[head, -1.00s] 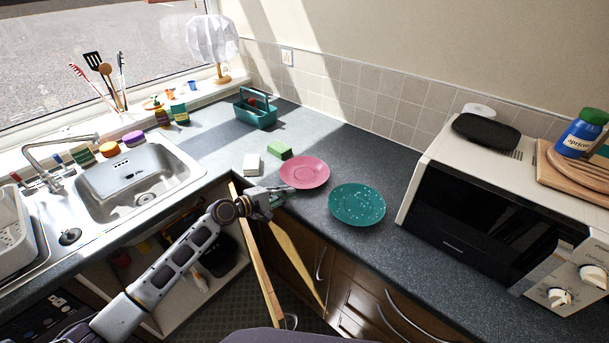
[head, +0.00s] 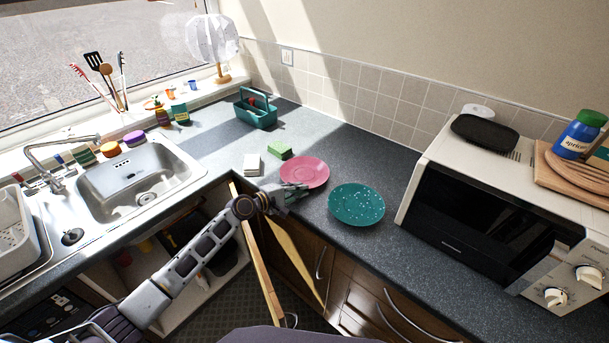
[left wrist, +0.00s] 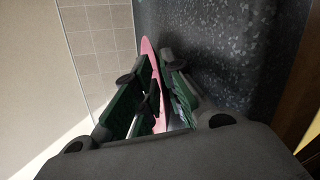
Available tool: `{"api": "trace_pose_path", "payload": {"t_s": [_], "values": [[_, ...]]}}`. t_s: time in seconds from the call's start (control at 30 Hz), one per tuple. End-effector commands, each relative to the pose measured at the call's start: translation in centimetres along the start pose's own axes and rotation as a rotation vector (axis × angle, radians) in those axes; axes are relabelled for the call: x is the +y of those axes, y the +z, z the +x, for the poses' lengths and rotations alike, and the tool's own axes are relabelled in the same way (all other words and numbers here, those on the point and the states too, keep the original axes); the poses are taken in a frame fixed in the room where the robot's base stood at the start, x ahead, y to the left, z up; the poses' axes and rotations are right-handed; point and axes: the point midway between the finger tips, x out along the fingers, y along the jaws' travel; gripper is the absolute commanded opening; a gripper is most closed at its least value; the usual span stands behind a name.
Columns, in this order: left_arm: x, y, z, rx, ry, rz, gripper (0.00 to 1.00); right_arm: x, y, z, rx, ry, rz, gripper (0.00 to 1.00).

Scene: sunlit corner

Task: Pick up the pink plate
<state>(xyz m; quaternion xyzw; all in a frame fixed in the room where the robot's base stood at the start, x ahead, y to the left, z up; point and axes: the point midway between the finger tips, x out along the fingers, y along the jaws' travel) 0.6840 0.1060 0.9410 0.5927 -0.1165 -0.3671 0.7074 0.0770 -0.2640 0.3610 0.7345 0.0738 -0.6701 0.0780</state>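The pink plate (head: 304,169) lies on the dark counter, left of and behind a speckled teal plate (head: 357,204). My left gripper (head: 294,190) is at the plate's near edge. In the left wrist view, the plate's rim (left wrist: 148,50) shows edge-on between the two green-padded fingers (left wrist: 157,95). The fingers look apart, one on each side of the rim; firm contact is not visible. The plate still looks to rest on the counter. My right gripper is in neither view.
A green sponge (head: 279,150) and a whitish block (head: 252,164) lie left of the plate. A teal caddy (head: 255,110) stands behind. The sink (head: 140,185) is at left, a microwave-like oven (head: 490,210) at right. An open cabinet door (head: 262,270) stands below the counter edge.

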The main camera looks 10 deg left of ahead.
Motion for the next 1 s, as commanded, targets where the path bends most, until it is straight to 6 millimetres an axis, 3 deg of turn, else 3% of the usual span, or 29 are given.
{"api": "trace_pose_path", "payload": {"t_s": [0.17, 0.27, 0.77, 1.0], "values": [[0.0, 0.0, 0.0, 0.0, 0.0, 0.0, 0.11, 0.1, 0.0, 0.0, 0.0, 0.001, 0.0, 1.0], [0.0, 0.0, 0.0, 0.0, 0.0, 0.0, 0.0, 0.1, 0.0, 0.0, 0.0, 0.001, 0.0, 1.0], [0.2, 0.0, -0.1, 0.0, 0.002, 0.001, 0.0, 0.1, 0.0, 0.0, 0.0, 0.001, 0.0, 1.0], [1.6, 0.4, -0.4, -0.001, 0.002, 0.002, 0.0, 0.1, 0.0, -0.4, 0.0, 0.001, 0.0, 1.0]]}}
